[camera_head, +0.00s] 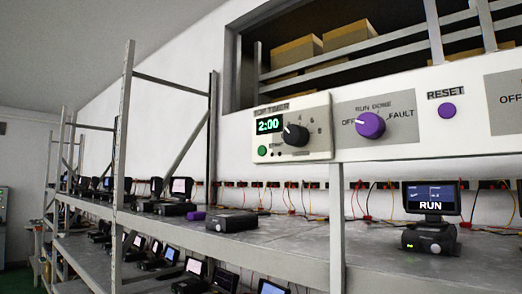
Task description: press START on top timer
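The top timer (315,144) is a cream box at the left end of a white control panel, above the rack shelf. Its green display (269,125) reads 2:00. A black dial (295,135) sits right of the display. The green START button (262,151) is at the lower left of the timer, with a small START label beside it. Neither of my grippers shows in the head view, and nothing covers the timer face.
Right of the timer, the panel (440,146) carries a purple RUN/DONE/FAULT knob (371,125) and a purple RESET button (447,110). A device with a RUN screen (431,199) stands on the grey shelf (290,240). A rack post (336,225) rises below the timer. Cardboard boxes (347,36) sit above.

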